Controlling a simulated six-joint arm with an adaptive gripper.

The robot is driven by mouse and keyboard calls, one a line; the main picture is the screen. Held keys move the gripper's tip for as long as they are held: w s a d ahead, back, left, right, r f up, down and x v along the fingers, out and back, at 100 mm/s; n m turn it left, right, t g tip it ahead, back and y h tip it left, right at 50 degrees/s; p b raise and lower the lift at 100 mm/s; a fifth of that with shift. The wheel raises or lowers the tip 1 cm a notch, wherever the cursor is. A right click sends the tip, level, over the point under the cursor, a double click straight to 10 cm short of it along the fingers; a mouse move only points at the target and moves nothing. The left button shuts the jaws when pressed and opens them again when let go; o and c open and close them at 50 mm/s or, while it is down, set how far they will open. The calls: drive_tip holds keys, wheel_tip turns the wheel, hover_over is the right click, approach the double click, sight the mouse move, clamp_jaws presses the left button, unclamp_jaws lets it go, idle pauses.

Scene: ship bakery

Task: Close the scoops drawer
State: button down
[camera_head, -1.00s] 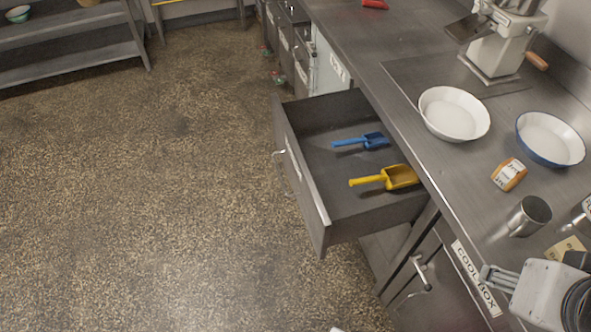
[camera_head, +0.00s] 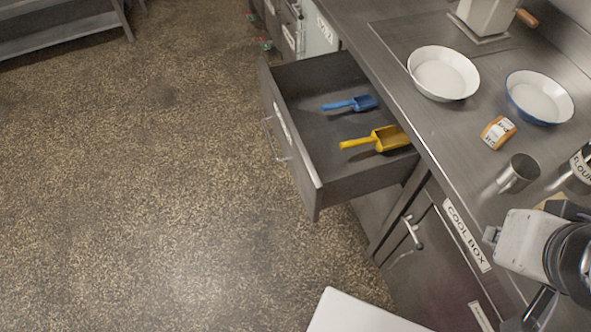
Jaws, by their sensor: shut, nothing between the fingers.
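The scoops drawer (camera_head: 291,134) stands pulled well out from under the steel counter, its front facing left over the floor. A bar handle (camera_head: 274,143) is on its outer face. Inside lie a blue scoop (camera_head: 350,104) and a yellow scoop (camera_head: 377,140), handles to the left. My gripper (camera_head: 491,235) is at the lower right, over the counter's front edge by the cool box label. It is shut and empty, well apart from the drawer; much of it is hidden by its own housing.
On the counter (camera_head: 455,130) are a white bowl (camera_head: 443,74), a blue-rimmed bowl (camera_head: 540,98), an orange-brown labelled pack (camera_head: 498,132), a metal cup (camera_head: 518,173) and a flour container (camera_head: 582,165). The cool box door (camera_head: 432,252) is below. The floor left of the drawer is clear.

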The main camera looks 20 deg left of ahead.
drive_tip(key=w+a+f+n+g, duration=0.1)
drive_tip(key=w+a+f+n, duration=0.1)
drive_tip(key=a+f+n, duration=0.6)
drive_tip(key=w+a+f+n+g+h, duration=0.1)
drive_tip(key=a+f+n, duration=0.7)
drive_tip(key=a, duration=1)
drive_tip(key=w+a+f+n+g+h, duration=0.1)
drive_tip(key=w+a+f+n, duration=0.3)
drive_tip(key=a+f+n, duration=0.4)
drive_tip(key=a+n, duration=0.2)
drive_tip(key=a, duration=0.3)
drive_tip(key=shift+n+g, duration=0.3)
drive_tip(key=shift+f, duration=0.2)
drive_tip(key=w+d+f, duration=0.4)
drive_tip(key=f, duration=0.5)
drive_tip(key=shift+w+d+f, duration=0.2)
drive_tip(key=shift+d, duration=0.05)
